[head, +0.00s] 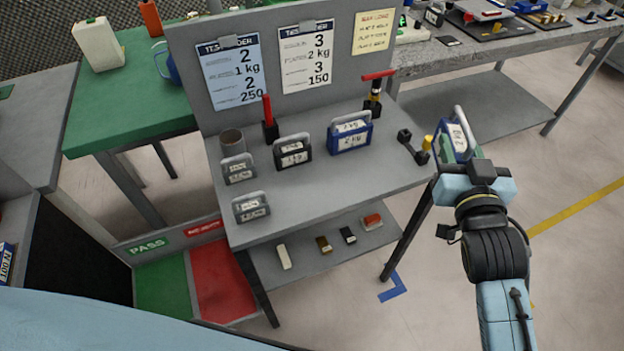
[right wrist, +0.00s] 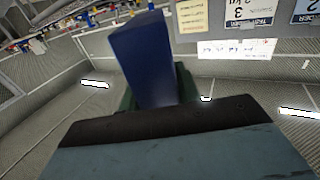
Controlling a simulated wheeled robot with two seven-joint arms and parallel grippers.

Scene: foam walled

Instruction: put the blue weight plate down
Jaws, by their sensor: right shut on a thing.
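My right gripper (head: 466,160) is shut on a blue weight plate (head: 447,127), which has a pale label and a grey handle. The plate is held up beside the right end of the grey bench (head: 300,190), apart from its top as far as I can tell. In the right wrist view the plate (right wrist: 145,60) stands between the dark green fingers, and its lower part is hidden. Another blue weight (head: 349,133), labelled 2 KG, stands on the bench. My left gripper is not in view.
Grey weights (head: 238,168) and a black weight (head: 293,150) stand on the bench. A dumbbell-shaped black tool (head: 411,147) lies near its right end. The front middle of the bench top is clear. Green (head: 163,290) and red bins (head: 222,280) are at lower left.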

